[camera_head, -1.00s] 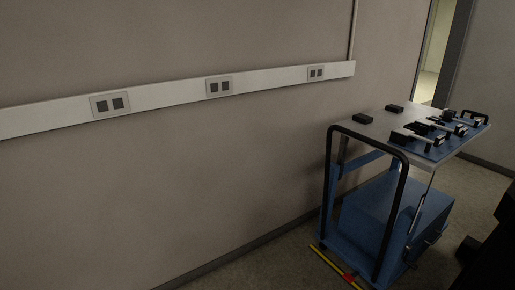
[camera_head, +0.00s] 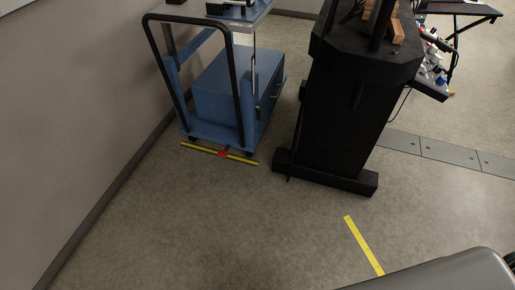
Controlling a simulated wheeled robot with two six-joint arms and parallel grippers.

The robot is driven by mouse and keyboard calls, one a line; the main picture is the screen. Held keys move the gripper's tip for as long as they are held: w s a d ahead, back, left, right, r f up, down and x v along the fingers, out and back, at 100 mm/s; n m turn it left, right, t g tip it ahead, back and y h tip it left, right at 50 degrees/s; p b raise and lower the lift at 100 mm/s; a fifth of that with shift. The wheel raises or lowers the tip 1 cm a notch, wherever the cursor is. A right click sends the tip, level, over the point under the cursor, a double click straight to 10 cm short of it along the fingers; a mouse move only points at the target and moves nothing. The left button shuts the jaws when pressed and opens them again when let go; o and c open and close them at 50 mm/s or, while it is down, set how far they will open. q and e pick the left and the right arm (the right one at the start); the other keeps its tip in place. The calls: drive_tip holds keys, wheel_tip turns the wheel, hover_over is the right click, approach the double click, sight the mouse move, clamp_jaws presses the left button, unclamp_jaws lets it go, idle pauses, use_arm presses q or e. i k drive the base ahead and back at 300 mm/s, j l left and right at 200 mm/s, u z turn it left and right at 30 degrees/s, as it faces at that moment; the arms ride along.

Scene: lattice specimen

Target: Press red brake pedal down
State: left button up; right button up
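The red brake pedal (camera_head: 223,153) is low at the near end of the blue cart (camera_head: 236,92), just above the floor, in the middle of a yellow bar or strip (camera_head: 198,148). It is small in the head view, and I cannot tell whether it is up or pressed. The cart has a black tubular handle (camera_head: 157,62) above the pedal. Neither of my grippers shows in the head view.
A large black machine (camera_head: 345,105) on a wide foot stands right of the cart, with a narrow gap between. A wall (camera_head: 70,110) runs along the left. Open floor (camera_head: 215,225) lies in front. A yellow floor strip (camera_head: 364,246) is at the lower right.

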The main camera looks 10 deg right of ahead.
sight(224, 152)
drive_tip(key=i+z, duration=0.25)
drive_tip(key=i, duration=1.05)
